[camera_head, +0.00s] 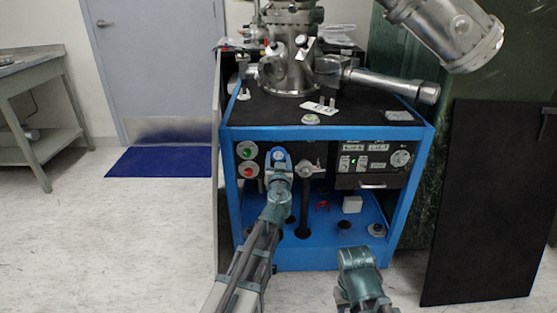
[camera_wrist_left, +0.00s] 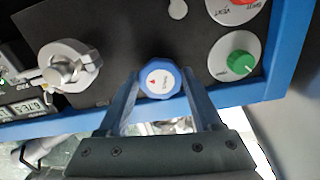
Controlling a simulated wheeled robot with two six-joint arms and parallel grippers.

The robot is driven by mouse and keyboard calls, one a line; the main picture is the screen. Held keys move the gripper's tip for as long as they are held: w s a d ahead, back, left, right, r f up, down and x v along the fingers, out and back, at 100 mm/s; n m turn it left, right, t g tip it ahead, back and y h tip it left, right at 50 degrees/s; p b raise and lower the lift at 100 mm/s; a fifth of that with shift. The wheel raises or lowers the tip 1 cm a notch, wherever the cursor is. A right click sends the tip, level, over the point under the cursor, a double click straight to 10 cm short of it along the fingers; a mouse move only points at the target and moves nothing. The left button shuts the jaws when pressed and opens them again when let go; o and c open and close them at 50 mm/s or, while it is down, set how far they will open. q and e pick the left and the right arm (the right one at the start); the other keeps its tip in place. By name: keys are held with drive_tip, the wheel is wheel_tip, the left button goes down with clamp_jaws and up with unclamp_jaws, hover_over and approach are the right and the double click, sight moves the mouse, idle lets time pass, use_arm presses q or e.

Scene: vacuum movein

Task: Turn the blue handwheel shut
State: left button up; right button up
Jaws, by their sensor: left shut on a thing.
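The blue handwheel (camera_wrist_left: 159,80) is on the dark front panel of the blue-framed cart. In the left wrist view it has a white centre with a small red mark and sits between the two fingers of my left gripper (camera_wrist_left: 163,100), which is shut on it. In the head view the handwheel (camera_head: 279,155) shows just above my left gripper (camera_head: 279,165), partly covered by it. My right gripper (camera_head: 355,258) is low in front of the cart, apart from everything; its fingers are not clear.
A green knob (camera_wrist_left: 240,62) and a red knob (camera_head: 249,171) sit left of the handwheel in the head view. A metal fitting (camera_head: 306,169) is close on its right, beside an instrument panel (camera_head: 375,160). A dark board (camera_head: 487,200) stands at right.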

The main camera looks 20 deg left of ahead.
use_arm(q)
drive_tip(key=m, duration=0.6)
drive_tip(key=shift+s+a, duration=0.1)
drive_tip(key=m, duration=0.6)
drive_tip(key=shift+r+m, duration=0.2)
drive_tip(key=shift+m, duration=0.2)
drive_tip(key=m, duration=0.6)
drive_tip(key=shift+r, duration=0.1)
drive_tip(key=m, duration=0.5)
drive_tip(key=shift+r+m+p, duration=0.1)
drive_tip(key=shift+m+p, duration=0.25)
drive_tip(key=shift+m, duration=0.05)
drive_tip(key=m, duration=1.2)
drive_tip(key=shift+d+m, duration=0.25)
drive_tip(key=shift+m, duration=0.05)
drive_tip(key=m, duration=0.6)
drive_tip(key=shift+d, duration=0.1)
drive_tip(key=m, duration=0.6)
